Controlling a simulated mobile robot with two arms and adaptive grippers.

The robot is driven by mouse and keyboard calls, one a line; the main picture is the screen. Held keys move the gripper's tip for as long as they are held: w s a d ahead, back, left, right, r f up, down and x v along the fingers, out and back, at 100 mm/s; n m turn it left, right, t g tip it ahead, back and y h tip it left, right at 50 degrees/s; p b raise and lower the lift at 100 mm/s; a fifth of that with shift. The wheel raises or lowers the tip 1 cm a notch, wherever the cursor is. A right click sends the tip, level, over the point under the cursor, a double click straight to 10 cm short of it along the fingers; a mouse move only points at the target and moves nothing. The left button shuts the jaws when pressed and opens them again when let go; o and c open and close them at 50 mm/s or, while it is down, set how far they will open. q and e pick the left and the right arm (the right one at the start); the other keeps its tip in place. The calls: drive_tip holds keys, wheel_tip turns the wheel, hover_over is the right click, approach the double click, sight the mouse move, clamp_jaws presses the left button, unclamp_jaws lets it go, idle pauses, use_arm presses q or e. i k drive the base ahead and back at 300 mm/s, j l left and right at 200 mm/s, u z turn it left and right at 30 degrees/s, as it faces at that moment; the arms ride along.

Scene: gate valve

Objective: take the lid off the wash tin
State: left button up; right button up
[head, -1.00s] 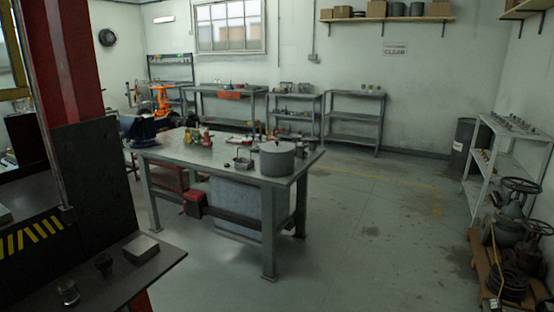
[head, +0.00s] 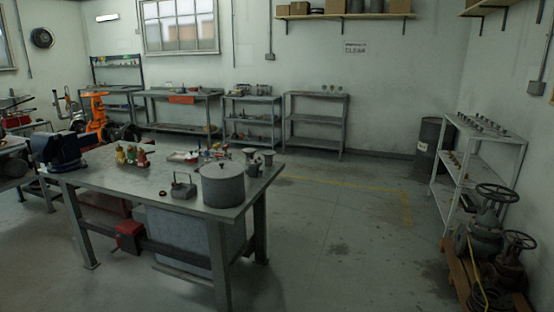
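A round grey metal tin with a flat lid on top (head: 222,184), which looks like the wash tin, stands upright on the near right corner of the steel workbench (head: 105,182). Neither of my grippers shows in the head view.
Gate valves (head: 487,235) stand on a pallet at the right. The floor right of the bench (head: 340,230) is clear.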

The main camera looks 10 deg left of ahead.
sight(220, 170)
drive_tip(key=i+u, duration=0.2)
drive_tip(key=i, duration=0.4)
drive_tip(key=i+l+u, duration=0.2)
drive_tip(key=i, duration=0.35)
drive_tip(key=i+l+u, duration=0.25)
drive_tip(key=i, duration=0.35)
drive_tip(key=j, duration=0.05)
